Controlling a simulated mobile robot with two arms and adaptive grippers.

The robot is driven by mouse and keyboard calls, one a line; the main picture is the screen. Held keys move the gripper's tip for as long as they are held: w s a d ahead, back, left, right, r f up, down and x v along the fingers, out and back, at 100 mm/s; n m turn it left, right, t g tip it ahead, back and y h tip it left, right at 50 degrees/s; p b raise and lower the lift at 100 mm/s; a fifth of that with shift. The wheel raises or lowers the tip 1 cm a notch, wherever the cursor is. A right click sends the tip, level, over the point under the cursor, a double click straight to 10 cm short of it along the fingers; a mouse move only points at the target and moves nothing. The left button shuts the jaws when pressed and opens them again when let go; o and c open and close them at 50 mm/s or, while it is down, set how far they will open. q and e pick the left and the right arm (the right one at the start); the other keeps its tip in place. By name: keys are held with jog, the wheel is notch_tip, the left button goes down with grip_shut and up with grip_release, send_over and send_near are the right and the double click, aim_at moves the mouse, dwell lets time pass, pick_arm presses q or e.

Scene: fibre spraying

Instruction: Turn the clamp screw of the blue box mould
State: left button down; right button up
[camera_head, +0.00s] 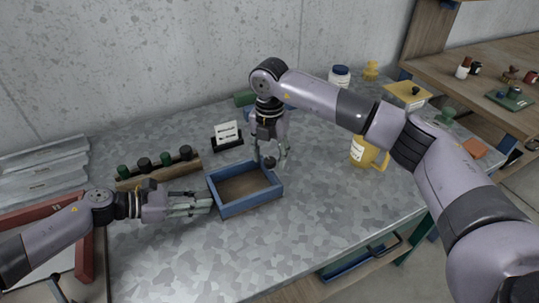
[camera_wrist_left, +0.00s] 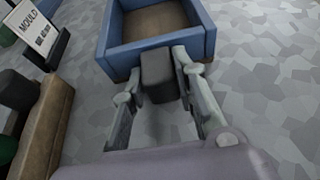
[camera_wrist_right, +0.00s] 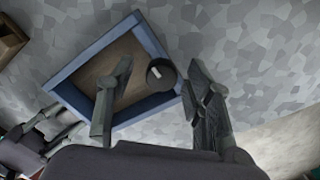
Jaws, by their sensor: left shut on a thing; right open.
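The blue box mould (camera_head: 252,205) lies on the grey-patterned table, open on top with a brown inside; it also shows in the left wrist view (camera_wrist_left: 122,60) and the right wrist view (camera_wrist_right: 88,54). My left gripper (camera_head: 209,204) is shut on a dark grey block (camera_wrist_left: 158,78) at the mould's near-left wall.
A yellow mug (camera_head: 364,152) and a white jar (camera_head: 339,77) stand to the right. A red frame (camera_head: 87,255) lies far left.

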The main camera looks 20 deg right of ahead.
aim_at(270, 159)
pick_arm(q)
jog(key=shift+w, duration=0.1)
pick_arm(e)
notch_tip(270, 159, up, 12)
dwell(0.5)
pick_arm(q)
jog(key=c, duration=1.2)
grip_release()
jog(key=shift+a, duration=0.1)
jog(key=v, duration=1.2)
jog(key=shift+r, duration=0.1)
jog(key=shift+r, duration=0.1)
